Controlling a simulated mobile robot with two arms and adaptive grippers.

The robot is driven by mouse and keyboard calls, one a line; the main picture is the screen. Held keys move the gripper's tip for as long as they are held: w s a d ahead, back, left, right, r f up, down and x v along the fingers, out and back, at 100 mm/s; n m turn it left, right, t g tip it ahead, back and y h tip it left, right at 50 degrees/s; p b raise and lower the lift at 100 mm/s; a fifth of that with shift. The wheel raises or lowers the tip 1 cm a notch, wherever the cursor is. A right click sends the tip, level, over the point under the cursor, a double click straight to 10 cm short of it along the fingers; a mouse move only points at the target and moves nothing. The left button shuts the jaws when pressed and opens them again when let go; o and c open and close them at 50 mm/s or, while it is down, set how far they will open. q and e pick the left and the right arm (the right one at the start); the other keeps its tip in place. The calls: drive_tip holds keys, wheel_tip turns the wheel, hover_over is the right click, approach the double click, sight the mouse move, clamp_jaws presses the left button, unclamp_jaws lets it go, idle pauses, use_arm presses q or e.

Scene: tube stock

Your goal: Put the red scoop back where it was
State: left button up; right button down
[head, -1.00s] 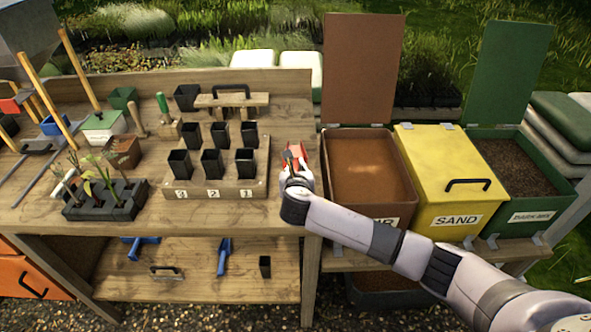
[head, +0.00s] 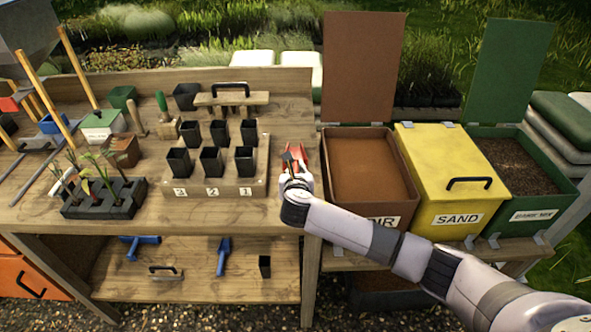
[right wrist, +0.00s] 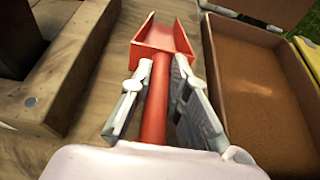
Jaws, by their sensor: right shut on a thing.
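The red scoop (head: 303,153) is at the right end of the wooden bench top, between the tube block and the open brown bin. My right gripper (head: 296,172) is shut on the scoop's handle. In the right wrist view the red scoop (right wrist: 163,52) points away from me, its handle running between the two fingers of my right gripper (right wrist: 155,105). The scoop is on or just above the bench top; I cannot tell which. My left gripper is not in view.
The wooden block (head: 215,188) with several black pots stands left of the scoop. The open brown bin (head: 366,212) is right of it, then the closed yellow sand bin (head: 440,212) and the open green bin (head: 573,188). Bench surface in front of the block is clear.

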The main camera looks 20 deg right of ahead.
drive_tip(key=shift+f, duration=0.15)
drive_tip(key=c, duration=1.4)
unclamp_jaws()
drive_tip(key=shift+c, duration=0.2)
